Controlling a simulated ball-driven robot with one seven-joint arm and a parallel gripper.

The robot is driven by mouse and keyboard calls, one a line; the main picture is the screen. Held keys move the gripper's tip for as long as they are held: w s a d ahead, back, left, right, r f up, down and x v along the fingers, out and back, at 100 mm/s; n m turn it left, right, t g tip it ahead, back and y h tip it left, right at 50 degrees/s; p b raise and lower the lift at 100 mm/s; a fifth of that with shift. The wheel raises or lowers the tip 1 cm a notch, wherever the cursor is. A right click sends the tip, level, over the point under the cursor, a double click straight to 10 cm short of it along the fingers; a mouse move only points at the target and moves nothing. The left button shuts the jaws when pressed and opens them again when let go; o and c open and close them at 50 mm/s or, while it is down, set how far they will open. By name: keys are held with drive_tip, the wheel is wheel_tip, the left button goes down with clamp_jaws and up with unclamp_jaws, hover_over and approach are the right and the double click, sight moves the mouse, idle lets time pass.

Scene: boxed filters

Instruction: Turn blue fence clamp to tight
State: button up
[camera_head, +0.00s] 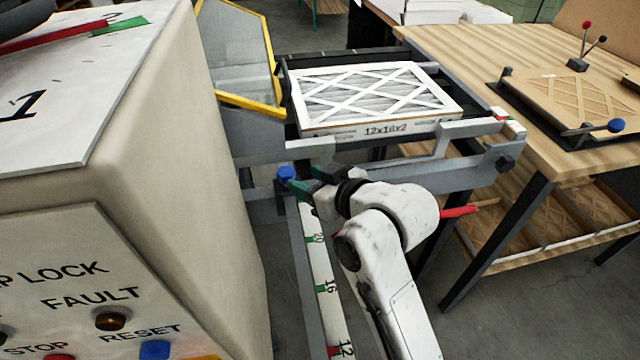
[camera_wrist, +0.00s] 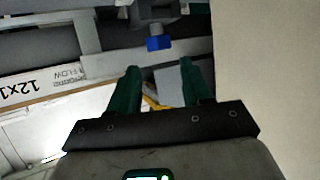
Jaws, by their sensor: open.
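The blue fence clamp (camera_head: 286,173) is a small blue knob at the upper end of the white scale rail, left of my gripper. In the wrist view the blue clamp (camera_wrist: 158,43) sits under a grey block, beyond the fingertips and roughly between their lines. My gripper (camera_head: 300,183) has green fingers; in the head view they reach close to the knob. In the wrist view my gripper (camera_wrist: 158,72) is open, with nothing between the fingers. Whether a fingertip touches the knob I cannot tell.
A white boxed filter (camera_head: 375,95) marked 12x18x2 lies on the conveyor behind my arm. A beige control cabinet (camera_head: 180,150) stands close on the left. A yellow-edged guard (camera_head: 240,60) rises behind. A red handle (camera_head: 458,211) sticks out right of my arm. A wooden table (camera_head: 470,60) stands right.

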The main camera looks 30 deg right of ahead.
drive_tip(key=v, duration=0.3)
drive_tip(key=shift+s+r, duration=0.1)
drive_tip(key=shift+s, duration=0.05)
idle(0.5)
